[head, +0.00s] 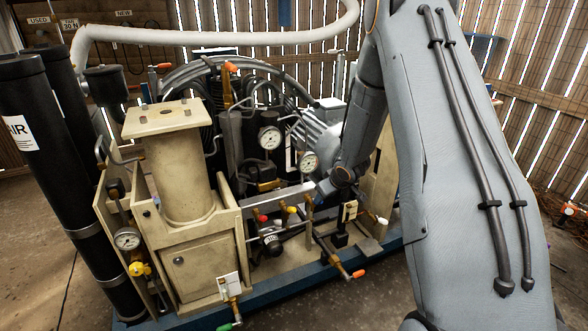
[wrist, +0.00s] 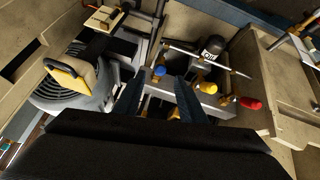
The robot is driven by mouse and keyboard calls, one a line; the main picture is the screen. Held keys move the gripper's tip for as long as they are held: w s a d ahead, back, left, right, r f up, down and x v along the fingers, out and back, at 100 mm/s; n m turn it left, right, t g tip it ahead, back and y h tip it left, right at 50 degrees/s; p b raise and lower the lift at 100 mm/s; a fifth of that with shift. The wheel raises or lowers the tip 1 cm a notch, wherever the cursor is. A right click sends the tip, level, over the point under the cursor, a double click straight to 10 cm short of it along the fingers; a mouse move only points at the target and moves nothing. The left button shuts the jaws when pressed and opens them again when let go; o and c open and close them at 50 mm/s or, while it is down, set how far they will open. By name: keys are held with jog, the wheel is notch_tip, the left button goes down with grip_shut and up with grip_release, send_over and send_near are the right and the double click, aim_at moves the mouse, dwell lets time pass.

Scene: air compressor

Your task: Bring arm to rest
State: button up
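My arm (head: 462,170) reaches down from the upper right in the head view, in front of the air compressor (head: 185,185). My gripper (head: 322,190) is over the compressor's middle, near a row of small coloured-handle valves. In the wrist view, the two blue-grey fingers of my gripper (wrist: 160,84) stand apart with nothing held between them. A blue knob (wrist: 159,71) shows between the fingertips. A yellow knob (wrist: 201,87) and a red knob (wrist: 250,103) lie to the right. Whether the fingers touch anything cannot be told.
Pressure gauges (head: 270,138) and pipes stand close behind my gripper. An orange-tipped lever (head: 358,273) sticks out at the front. Tall black cylinders (head: 58,160) stand at the left. A white hose (head: 215,38) crosses above. Floor (head: 340,305) is clear in front.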

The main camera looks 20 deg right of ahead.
jog(key=shift+r, duration=0.1)
jog(key=s+a+r+m+g+p, duration=0.1)
jog(key=s+a+r, duration=0.4)
jog(key=s, duration=0.7)
jog(key=s+a+r+m+g+p, duration=0.1)
jog(key=s+a+r+g, duration=0.2)
jog(key=s+a+r, duration=0.2)
jog(key=s+a+r+m+g+p, duration=0.1)
jog(key=s+a+r+g, duration=0.2)
jog(key=s+r, duration=0.6)
jog(key=s+a, duration=0.1)
jog(key=s, duration=1)
jog(key=shift+a+r+m+p, duration=0.25)
jog(key=shift+a+m+p, duration=0.05)
jog(key=shift+a+p, duration=0.1)
jog(key=shift+w, duration=0.1)
jog(key=shift+c, duration=0.3)
jog(key=shift+c, duration=0.4)
